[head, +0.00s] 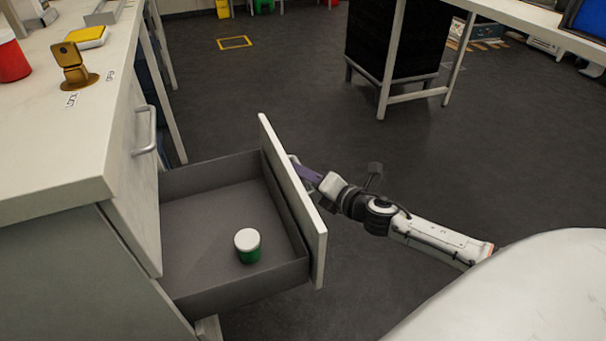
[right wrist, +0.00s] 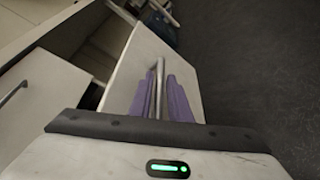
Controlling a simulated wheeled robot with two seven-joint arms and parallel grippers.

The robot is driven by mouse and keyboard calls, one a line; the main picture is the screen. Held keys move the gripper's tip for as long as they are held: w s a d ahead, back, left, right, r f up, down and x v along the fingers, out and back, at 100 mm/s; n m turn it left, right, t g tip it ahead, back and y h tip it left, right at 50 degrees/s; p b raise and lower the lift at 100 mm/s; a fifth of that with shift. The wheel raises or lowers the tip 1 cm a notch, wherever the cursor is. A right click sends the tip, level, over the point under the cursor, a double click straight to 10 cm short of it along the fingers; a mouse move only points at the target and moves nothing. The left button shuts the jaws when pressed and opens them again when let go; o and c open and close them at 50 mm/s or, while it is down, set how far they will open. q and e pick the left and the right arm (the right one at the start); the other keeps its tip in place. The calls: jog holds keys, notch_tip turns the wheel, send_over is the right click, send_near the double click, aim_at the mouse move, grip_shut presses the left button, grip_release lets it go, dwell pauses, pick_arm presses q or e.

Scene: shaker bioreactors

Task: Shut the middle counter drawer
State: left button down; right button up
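The middle counter drawer (head: 292,205) is pulled far out of the white counter, with its grey inside showing. A small jar (head: 247,246) with a green body and white lid stands upright in it. My right gripper (head: 304,172) is at the outer side of the drawer front, which partly hides it in the head view. In the right wrist view, its purple fingers (right wrist: 163,97) lie close on both sides of the drawer's bar handle (right wrist: 160,75) and appear shut on it. My left gripper is not in view.
Another drawer front with a bar handle (head: 145,130) sits flush above the open drawer. On the counter top (head: 60,140) are a brass-coloured bracket (head: 74,66), a yellow item (head: 87,37) and a red container (head: 12,58).

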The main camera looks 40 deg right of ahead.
jog(key=shift+w, duration=0.1)
grip_shut()
jog(key=shift+a, duration=0.15)
